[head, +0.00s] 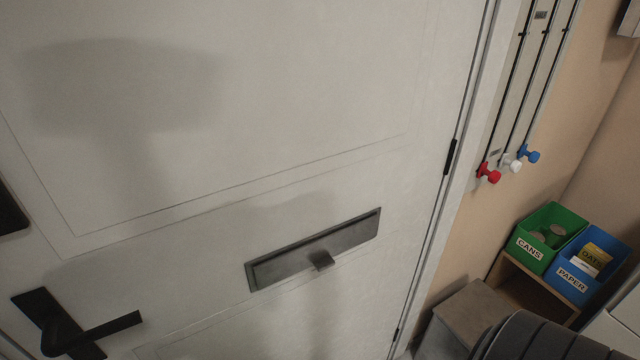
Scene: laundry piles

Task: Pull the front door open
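The white front door (300,110) fills most of the head view. Its black lever handle (95,330) is at the lower left, on a dark upright backplate. A grey metal letter slot (315,250) with a small tab is set in the door's middle. A dark hinge (450,157) shows on the right edge, beside the frame. The door looks flush with its frame on the right; the handle-side edge is mostly out of view, so I cannot tell if it is ajar. Neither gripper is in view, and nothing is seen touching the handle.
Right of the door, red (488,174), white (511,162) and blue (530,153) knobs hang on wall rails. A green CANS bin (531,249) and a blue PAPER bin (577,281) stand on a wooden unit. A dark ribbed rounded shape fills the bottom right.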

